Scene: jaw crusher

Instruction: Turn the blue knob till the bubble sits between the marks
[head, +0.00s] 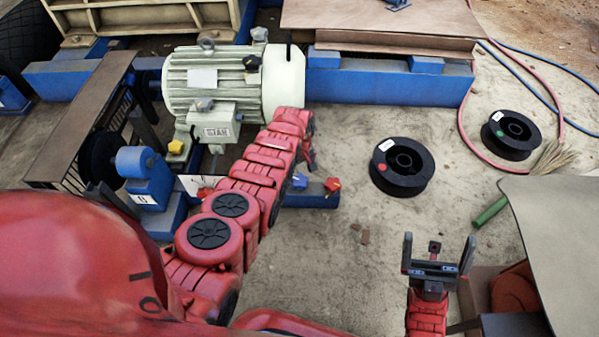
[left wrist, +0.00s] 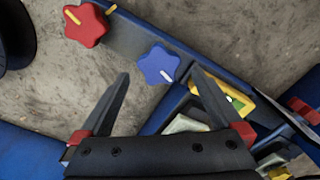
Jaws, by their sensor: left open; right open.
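The blue knob (head: 300,181) is star-shaped and sits on a blue beam near the motor's foot. In the left wrist view the blue knob (left wrist: 158,65) has a pale line and lies between and just beyond the fingertips, apparently untouched. A yellow-framed piece with a small greenish window (left wrist: 236,101), perhaps the level, is partly covered by the right finger. Its bubble and marks cannot be made out. My right gripper (head: 438,252) is open and empty, at lower right.
A red knob (head: 332,184) sits beside the blue one and also shows in the left wrist view (left wrist: 86,25). A pale green motor (head: 190,75) stands behind. Black spools (head: 402,167) lie on open floor to the right. A grey panel (head: 565,230) is at right.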

